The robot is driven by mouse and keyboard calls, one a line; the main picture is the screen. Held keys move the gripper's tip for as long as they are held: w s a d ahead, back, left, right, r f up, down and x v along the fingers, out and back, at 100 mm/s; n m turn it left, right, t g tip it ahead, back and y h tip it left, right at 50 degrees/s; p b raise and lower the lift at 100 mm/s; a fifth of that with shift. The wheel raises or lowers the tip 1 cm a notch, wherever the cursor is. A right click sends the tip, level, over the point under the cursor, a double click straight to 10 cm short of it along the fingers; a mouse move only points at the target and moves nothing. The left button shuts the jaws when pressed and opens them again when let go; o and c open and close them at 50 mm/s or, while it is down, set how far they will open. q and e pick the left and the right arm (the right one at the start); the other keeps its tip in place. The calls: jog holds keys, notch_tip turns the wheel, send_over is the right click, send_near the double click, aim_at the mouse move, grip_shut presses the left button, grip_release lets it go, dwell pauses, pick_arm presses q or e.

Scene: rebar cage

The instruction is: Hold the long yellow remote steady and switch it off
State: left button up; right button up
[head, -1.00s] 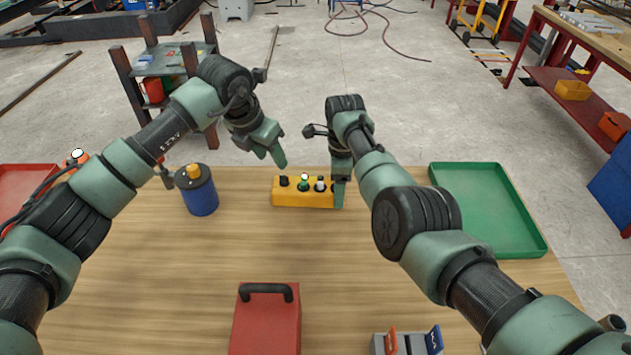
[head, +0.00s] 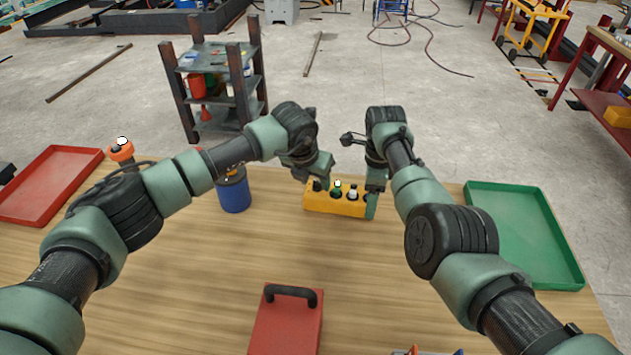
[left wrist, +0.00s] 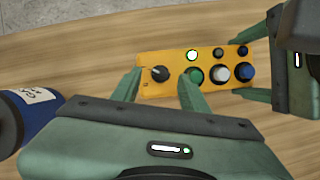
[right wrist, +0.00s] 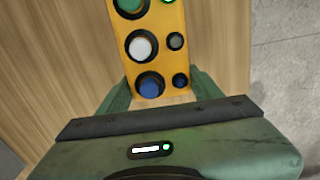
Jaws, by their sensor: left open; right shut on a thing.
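The long yellow remote (head: 337,205) lies on the wooden table, before both arms. Its face shows a black rotary knob (left wrist: 160,74) at one end, a lit green lamp (left wrist: 192,56), and green, white and blue buttons with small dark ones. My right gripper (right wrist: 160,92) is shut across the blue-button end of the remote. My left gripper (left wrist: 160,80) is open, its fingers on either side of the black knob, just above the remote's other end. In the head view the left gripper (head: 312,180) partly hides that end. I cannot tell whether its fingers touch the knob.
A blue canister (head: 234,193) stands left of the remote. A red case (head: 285,325) with a black handle is at the front. A red tray (head: 50,183) lies left, a green tray (head: 525,235) right. The table between remote and case is clear.

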pick_arm(q)
jog(key=shift+w+d+f, duration=0.1)
jog(key=shift+w+f, duration=0.15)
jog(key=shift+f, duration=0.4)
grip_shut()
jog(key=n, duration=0.1)
jog(key=n+y, duration=0.1)
jog(key=n, duration=0.2)
jog(key=shift+d+n+y, duration=0.25)
jog(key=shift+n+y, duration=0.05)
jog(key=shift+y, duration=0.1)
jog(key=shift+d+n+y, duration=0.1)
jog(key=shift+n+y, duration=0.4)
jog(key=shift+n, duration=1)
